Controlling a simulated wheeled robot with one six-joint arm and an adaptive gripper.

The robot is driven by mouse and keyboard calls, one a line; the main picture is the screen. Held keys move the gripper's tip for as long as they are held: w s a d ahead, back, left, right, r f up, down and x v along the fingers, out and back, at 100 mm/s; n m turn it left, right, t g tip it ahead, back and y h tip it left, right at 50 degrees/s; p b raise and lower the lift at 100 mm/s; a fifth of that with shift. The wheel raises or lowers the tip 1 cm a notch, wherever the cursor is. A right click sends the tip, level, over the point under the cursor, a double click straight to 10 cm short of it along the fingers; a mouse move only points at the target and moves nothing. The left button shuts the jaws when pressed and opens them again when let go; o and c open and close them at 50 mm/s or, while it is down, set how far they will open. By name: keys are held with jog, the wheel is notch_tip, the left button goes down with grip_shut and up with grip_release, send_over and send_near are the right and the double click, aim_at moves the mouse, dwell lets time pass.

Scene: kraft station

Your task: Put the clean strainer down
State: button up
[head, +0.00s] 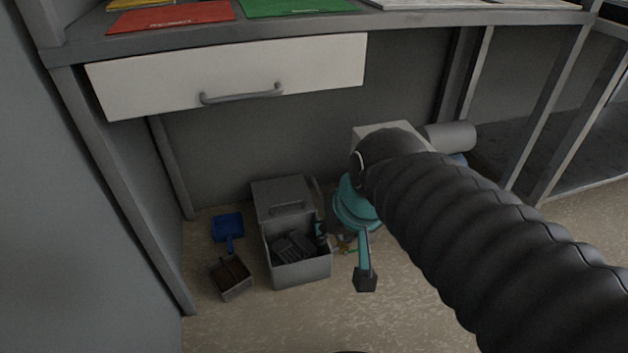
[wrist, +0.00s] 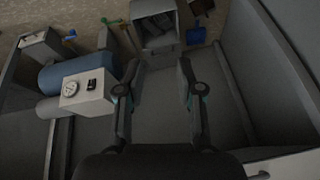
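I cannot pick out a strainer for certain in either view. My gripper (head: 342,258) hangs below the dark ribbed sleeve of my arm in the head view, its teal parts partly hidden by the sleeve. In the wrist view my gripper (wrist: 159,66) has its two fingers wide apart, with nothing seen between them. An open grey metal box (head: 303,272) stands on the floor under the bench, close to the gripper in the picture. Dark grey pieces (head: 293,246) lie in it, too dim to name. The box also shows beyond the fingertips in the wrist view (wrist: 164,40).
A small box with brown contents (head: 231,276) and a blue scoop (head: 228,227) lie left of the metal box. A white unit with a gauge (wrist: 88,92) sits by a blue cylinder (wrist: 70,72). A white drawer (head: 230,75) hangs above under the bench top (head: 330,27).

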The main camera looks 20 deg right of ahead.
jog(key=shift+s+d+r+n+t+h, duration=0.2)
jog(key=shift+s+n, duration=0.25)
jog(key=shift+s, duration=0.15)
jog(key=shift+s+d+r+n+t+h, duration=0.1)
jog(key=shift+s+d+n+t+h, duration=0.1)
jog(key=shift+s+n, duration=0.3)
dwell(0.4)
